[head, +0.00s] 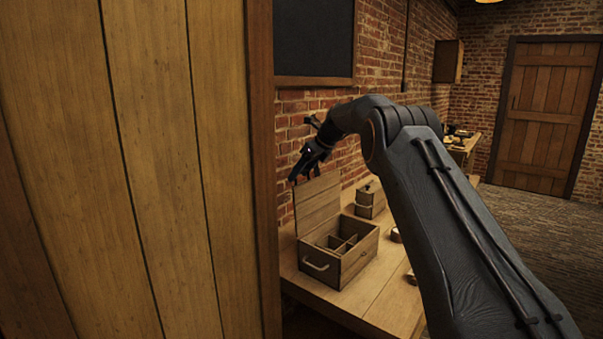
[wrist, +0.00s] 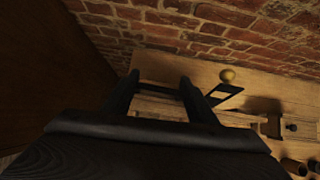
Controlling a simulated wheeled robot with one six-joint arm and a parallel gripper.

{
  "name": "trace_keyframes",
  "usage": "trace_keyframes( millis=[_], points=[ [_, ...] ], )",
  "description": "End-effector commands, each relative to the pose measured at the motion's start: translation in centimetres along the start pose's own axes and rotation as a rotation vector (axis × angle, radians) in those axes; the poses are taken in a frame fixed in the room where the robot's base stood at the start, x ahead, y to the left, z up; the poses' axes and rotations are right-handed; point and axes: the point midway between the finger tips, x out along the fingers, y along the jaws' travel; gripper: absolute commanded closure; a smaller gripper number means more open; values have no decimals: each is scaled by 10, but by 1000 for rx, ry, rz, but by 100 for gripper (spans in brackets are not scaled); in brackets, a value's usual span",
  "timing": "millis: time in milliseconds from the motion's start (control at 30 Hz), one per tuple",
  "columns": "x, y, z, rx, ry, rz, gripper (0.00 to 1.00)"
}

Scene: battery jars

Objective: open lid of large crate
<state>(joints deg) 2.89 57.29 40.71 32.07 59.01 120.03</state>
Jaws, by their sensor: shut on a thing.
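The large crate (head: 352,262) is a wooden box on the bench, with compartments inside and a pale handle on its front. Its lid (head: 318,203) stands raised, close to upright, along the crate's left and back side, and the inside is exposed. My gripper (head: 297,175) is at the lid's upper edge, shut on the lid. The exact contact is small and partly hidden by the dark fingers. In the wrist view, my gripper (wrist: 158,82) shows two dark fingers spaced apart against the brick wall and bench; the hold on the lid is not clear there.
A smaller lidded box (head: 370,200) stands behind the crate on the bench (head: 385,305). Small round items lie to the crate's right. A wooden panel (head: 140,170) fills the left, close to the crate. A brick wall (head: 300,115) runs behind. Open floor lies at right.

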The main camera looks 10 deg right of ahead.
Motion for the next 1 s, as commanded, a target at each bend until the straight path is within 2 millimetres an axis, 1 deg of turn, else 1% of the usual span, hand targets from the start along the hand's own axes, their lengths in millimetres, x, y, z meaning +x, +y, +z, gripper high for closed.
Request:
trace_keyframes(
  millis=[33,667,700,733,1000],
  points=[
    [12,4,-12,7,22,18,88],
    [12,5,-12,9,33,17,88],
    [12,5,-12,9,33,17,44],
    [12,5,-12,9,33,17,40],
    [8,2,-8,8,26,10,40]
  ],
)
